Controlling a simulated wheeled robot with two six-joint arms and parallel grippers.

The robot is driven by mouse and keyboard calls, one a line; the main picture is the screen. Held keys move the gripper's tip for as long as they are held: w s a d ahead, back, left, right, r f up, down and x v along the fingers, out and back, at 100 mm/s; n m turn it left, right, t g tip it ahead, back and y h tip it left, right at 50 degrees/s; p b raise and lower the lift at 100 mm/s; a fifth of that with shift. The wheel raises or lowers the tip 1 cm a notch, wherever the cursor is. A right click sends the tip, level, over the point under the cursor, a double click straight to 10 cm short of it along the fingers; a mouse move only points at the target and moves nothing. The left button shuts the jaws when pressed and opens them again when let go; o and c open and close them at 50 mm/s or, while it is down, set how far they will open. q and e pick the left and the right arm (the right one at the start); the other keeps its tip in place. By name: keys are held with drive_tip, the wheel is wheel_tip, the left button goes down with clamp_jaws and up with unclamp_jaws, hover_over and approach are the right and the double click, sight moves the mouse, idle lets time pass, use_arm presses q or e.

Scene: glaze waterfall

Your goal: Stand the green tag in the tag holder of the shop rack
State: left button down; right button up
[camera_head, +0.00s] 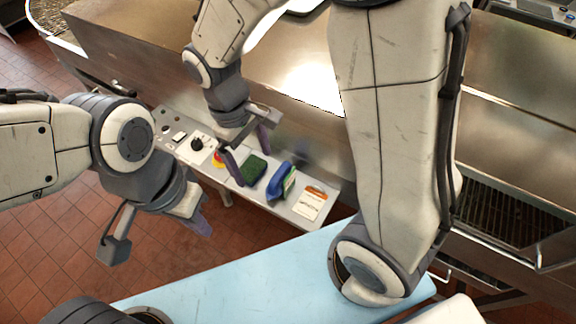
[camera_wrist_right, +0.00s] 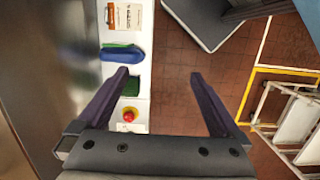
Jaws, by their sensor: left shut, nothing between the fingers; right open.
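My right gripper (camera_head: 250,162) is open and empty above a narrow white ledge (camera_head: 225,172); it also shows in the right wrist view (camera_wrist_right: 158,75). A dark green pad-like block (camera_head: 252,169) lies on the ledge below it, partly behind the left finger in the wrist view (camera_wrist_right: 131,87). I cannot make out a green tag for certain. My left gripper (camera_head: 197,222) is shut and empty, left of the ledge over the floor. I cannot identify the shop rack or its tag holder; a white frame (camera_wrist_right: 290,125) stands at the right of the wrist view.
The ledge also bears a blue-and-green object (camera_head: 281,183), an orange-and-white card (camera_head: 310,203), a red button on yellow (camera_head: 217,160) and a black knob (camera_head: 197,144). A steel counter (camera_head: 300,85) stands behind it. A pale blue surface (camera_head: 270,280) lies in front. Tiled floor is open at left.

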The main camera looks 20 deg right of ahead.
drive_tip(key=g+h, duration=0.1)
drive_tip(key=g, duration=0.1)
approach(288, 176)
drive_tip(key=x, duration=0.6)
drive_tip(key=shift+w+f, duration=0.25)
drive_tip(key=shift+w, duration=0.1)
drive_tip(key=p+x, duration=0.2)
drive_tip(key=x, duration=0.3)
drive_tip(key=shift+d+f, duration=0.15)
drive_tip(key=shift+d, duration=0.05)
drive_tip(key=shift+f, duration=0.4)
drive_tip(key=shift+c, duration=0.3)
drive_tip(key=c, duration=1.3)
drive_tip(key=shift+r, duration=0.1)
